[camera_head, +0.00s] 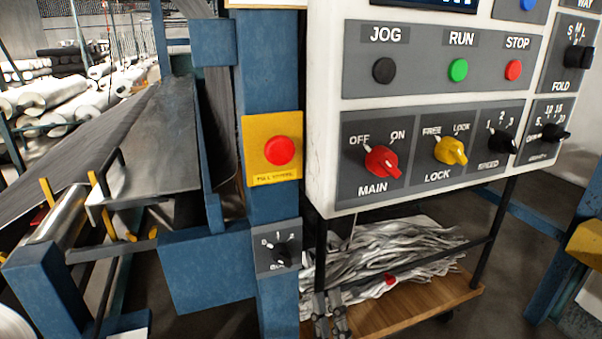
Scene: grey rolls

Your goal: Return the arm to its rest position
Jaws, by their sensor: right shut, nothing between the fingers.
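My right gripper (331,312) shows at the bottom edge of the head view, left of centre. It is dark, its fingers are shut, and nothing is held. It is in front of the lower part of the control panel's stand, well below the panel (325,120) and apart from its knobs. Most of my right arm is out of the frame. My left arm and left gripper are not in view.
The panel has a red MAIN knob (381,161), a yellow LOCK knob (450,150) and JOG, RUN and STOP buttons. A red button (279,151) and a small dial (281,251) are on the blue post. Grey strips lie on a wooden cart (420,312).

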